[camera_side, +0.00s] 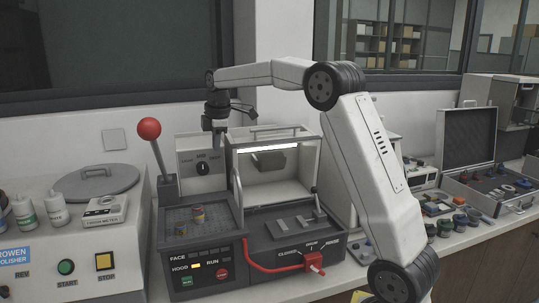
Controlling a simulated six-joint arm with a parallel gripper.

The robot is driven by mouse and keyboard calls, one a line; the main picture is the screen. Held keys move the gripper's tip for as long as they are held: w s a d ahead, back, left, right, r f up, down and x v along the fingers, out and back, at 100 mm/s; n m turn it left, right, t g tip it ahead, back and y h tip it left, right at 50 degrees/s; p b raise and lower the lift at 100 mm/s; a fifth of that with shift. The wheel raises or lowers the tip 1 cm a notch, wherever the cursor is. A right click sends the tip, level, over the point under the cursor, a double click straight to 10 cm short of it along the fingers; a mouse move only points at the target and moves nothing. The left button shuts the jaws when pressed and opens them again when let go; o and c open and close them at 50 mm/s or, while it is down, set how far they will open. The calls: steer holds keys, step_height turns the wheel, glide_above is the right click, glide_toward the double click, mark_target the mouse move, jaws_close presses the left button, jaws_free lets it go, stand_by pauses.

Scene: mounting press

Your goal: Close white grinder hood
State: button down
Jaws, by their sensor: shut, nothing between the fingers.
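The white grinder hood (265,135) is on the machine at the centre, with a lit strip under its top and its front open, so the inside shows. A metal bar handle (275,130) runs along its top edge, and thin side rails reach down to the dark base. My gripper (217,142) points down at the upper left of the hood, in front of the dial panel. It is shut and empty. It looks apart from the handle, though the depth between them is hard to tell.
A lever with a red ball (149,129) stands left of the hood. A red handle (314,261) sticks out at the machine's front right. The polisher (90,235) is at the left. An open case (485,160) and several small jars stand at the right.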

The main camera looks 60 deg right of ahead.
mark_target(265, 139)
steer(key=s+d+r+m, duration=0.1)
steer(key=d+r+m, duration=0.1)
steer(key=d+m, duration=0.1)
steer(key=s+d+r+m+t+h, duration=0.1)
steer(key=d+r+m, duration=0.1)
steer(key=d+m, duration=0.1)
steer(key=s+d+r+m, duration=0.1)
steer(key=d+r+m, duration=0.1)
steer(key=d+m, duration=0.1)
steer(key=shift+d+m+t+h, duration=0.25)
steer(key=shift+m+t+h, duration=0.15)
steer(key=shift+m, duration=0.2)
steer(key=s+d+r+m+t+h, duration=0.1)
steer(key=s+d+r+m+h, duration=0.1)
steer(key=s+d+r+m, duration=0.2)
steer(key=d+r+m, duration=0.1)
steer(key=d+m, duration=0.2)
steer(key=m, duration=0.1)
steer(key=shift+r+m, duration=0.25)
steer(key=shift+m, duration=0.15)
steer(key=shift+d+f, duration=0.1)
